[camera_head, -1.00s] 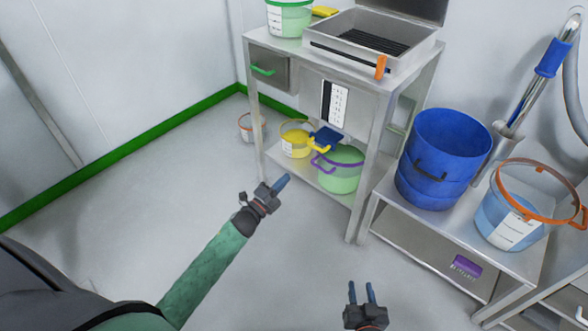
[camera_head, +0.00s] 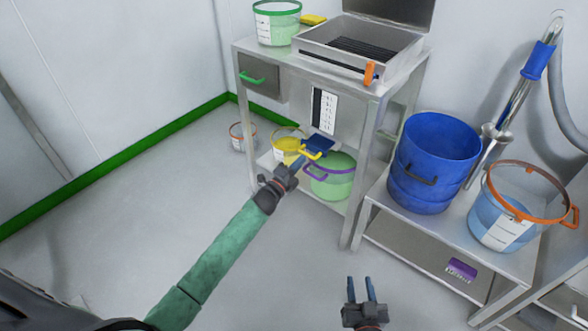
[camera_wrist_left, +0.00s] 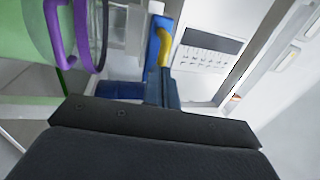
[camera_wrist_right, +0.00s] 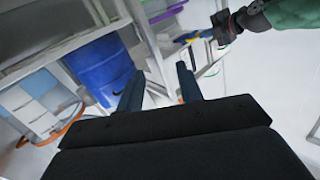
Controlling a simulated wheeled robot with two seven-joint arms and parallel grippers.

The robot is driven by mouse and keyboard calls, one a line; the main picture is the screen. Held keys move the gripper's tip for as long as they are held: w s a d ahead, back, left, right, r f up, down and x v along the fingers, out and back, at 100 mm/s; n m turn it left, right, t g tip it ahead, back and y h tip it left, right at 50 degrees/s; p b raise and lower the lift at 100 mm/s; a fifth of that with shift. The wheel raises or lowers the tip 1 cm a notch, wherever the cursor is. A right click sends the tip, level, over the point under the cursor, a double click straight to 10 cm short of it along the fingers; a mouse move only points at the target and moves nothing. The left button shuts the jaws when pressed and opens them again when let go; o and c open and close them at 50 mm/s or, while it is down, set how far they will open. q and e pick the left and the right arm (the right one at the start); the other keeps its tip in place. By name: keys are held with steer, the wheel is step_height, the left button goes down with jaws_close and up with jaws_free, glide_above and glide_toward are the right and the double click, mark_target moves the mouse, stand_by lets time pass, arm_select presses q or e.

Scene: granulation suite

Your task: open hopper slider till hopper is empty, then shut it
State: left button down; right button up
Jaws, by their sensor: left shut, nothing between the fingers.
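The hopper (camera_head: 310,42) is a steel box with a dark grate on top of the steel stand; its fill level is hidden. A front panel below has a dark strip with a marked white label (camera_head: 328,112). The slider (camera_head: 319,143) is a blue piece with a yellow handle (camera_head: 311,152) under the panel; the handle also shows in the left wrist view (camera_wrist_left: 165,48). My left gripper (camera_head: 300,161) is shut and empty, its fingertips at or just by the yellow handle; contact is unclear. My right gripper (camera_head: 362,281) is open and empty, low in front.
A green pot with purple handles (camera_head: 332,180) and a yellow pot (camera_head: 286,143) sit on the stand's lower shelf. A blue drum (camera_head: 430,165) and an orange-rimmed bucket (camera_head: 500,220) stand on the right bench.

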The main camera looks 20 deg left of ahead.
arm_select(q)
steer(key=shift+w, duration=0.15)
arm_select(e)
steer(key=shift+r, duration=0.35)
steer(key=shift+f, duration=0.2)
